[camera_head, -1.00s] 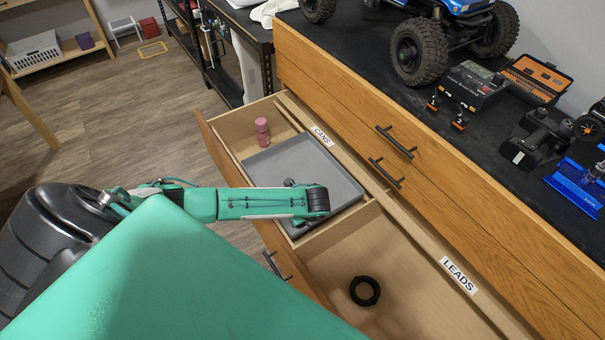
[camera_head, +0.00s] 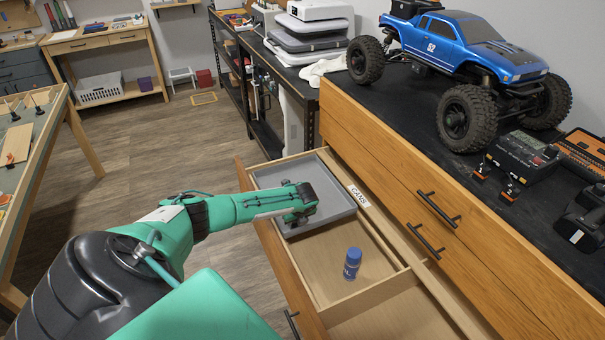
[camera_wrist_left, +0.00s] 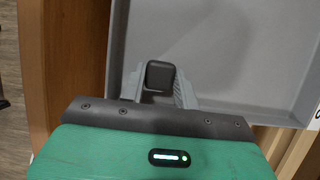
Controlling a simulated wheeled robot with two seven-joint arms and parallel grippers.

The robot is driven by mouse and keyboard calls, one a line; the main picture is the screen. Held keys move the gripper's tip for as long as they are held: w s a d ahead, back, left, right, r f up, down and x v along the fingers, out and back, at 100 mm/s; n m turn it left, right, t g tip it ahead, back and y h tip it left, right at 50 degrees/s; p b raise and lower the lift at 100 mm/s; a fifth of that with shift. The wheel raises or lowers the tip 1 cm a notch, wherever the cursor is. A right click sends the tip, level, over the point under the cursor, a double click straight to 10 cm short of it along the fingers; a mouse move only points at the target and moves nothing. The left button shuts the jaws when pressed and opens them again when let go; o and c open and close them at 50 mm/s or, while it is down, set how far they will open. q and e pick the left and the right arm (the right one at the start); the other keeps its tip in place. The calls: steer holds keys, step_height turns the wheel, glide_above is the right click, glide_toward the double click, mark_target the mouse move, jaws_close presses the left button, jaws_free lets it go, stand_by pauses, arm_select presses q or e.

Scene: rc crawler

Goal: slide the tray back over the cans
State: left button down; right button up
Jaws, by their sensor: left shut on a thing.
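The shallow grey tray (camera_head: 332,203) sits in the far end of the open drawer's compartment labelled CANS. My left gripper (camera_head: 300,216) is at the tray's near side. In the left wrist view, its two fingers (camera_wrist_left: 160,88) are shut on a dark square knob (camera_wrist_left: 161,75) in the tray (camera_wrist_left: 230,50). A blue can (camera_head: 352,263) stands upright on the bare compartment floor, on the near side of the tray. The pink can is not visible now. My right gripper is not in view.
A wooden divider (camera_head: 375,297) separates this compartment from a nearer one. The drawer's front panel (camera_head: 275,250) runs along its left side. A blue crawler truck (camera_head: 470,50) and tools stand on the black cabinet top. Open floor lies left of the drawer.

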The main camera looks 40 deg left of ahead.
arm_select(q)
steer(key=shift+w+a, duration=0.25)
steer(key=shift+a, duration=0.3)
steer(key=shift+r, duration=0.15)
steer(key=shift+a, duration=0.1)
steer(key=c, duration=1.3)
jaws_free()
steer(key=shift+c, duration=0.2)
steer(key=o, duration=0.3)
steer(key=shift+a, duration=0.1)
steer(key=v, duration=1.3)
steer(key=shift+d+r+b, duration=0.2)
steer(key=shift+d+b, duration=0.05)
steer(key=shift+b, duration=0.1)
